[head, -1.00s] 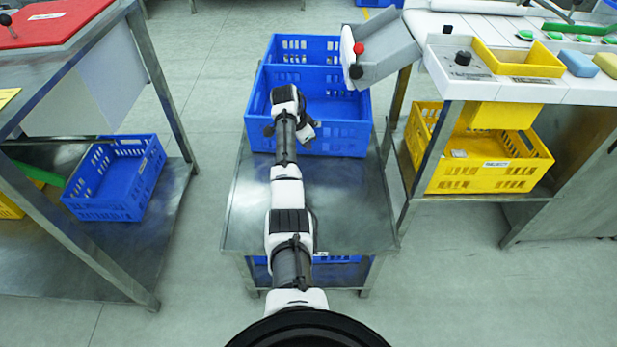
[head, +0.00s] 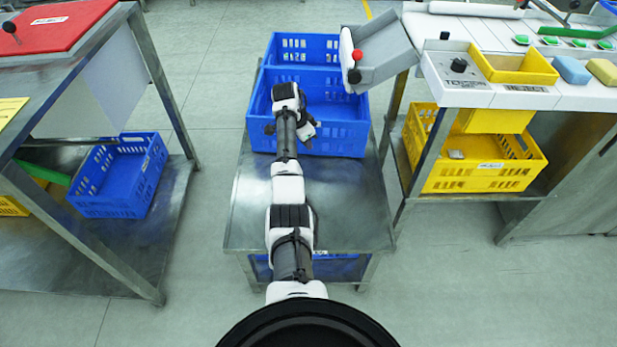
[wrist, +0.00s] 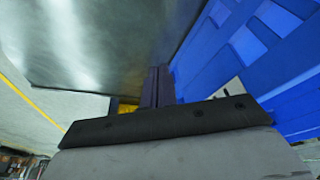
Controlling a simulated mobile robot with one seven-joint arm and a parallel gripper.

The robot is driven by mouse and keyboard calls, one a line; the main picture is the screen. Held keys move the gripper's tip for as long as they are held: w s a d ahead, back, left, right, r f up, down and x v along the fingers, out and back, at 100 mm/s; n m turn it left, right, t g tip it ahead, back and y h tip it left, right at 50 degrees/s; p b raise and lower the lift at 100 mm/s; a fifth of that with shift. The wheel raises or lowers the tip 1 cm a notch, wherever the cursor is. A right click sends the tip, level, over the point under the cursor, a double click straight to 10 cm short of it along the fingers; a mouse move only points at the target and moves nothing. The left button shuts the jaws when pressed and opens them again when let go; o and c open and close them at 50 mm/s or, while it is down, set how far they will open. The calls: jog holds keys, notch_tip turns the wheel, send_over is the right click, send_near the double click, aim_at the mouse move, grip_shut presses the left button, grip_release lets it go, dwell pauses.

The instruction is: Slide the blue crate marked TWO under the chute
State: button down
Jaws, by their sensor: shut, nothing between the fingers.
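A blue crate (head: 335,141) stands on a low steel table (head: 345,200), with its open top up. A second rim crosses behind its near part; I cannot tell whether this is a divider or another crate. The grey chute (head: 385,52) slopes down to the crate's right side, its lower end over the right rim. No TWO marking is readable. In the wrist view my gripper (wrist: 158,85) is shut and empty, close beside the blue crate wall (wrist: 225,60); contact cannot be told.
A bench with a red board (head: 60,25) stands left, with another blue crate (head: 120,175) on its lower shelf. At right, a bench carries a yellow tray (head: 512,65), with a yellow crate (head: 480,177) below. The steel table's near half is bare except for my arm over it.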

notch_tip(320, 180, up, 8)
jog(key=p, duration=0.5)
jog(key=shift+p, duration=0.4)
jog(key=shift+a, duration=0.1)
jog(key=s+p, duration=1)
jog(key=p, duration=0.2)
jog(key=shift+w, duration=0.1)
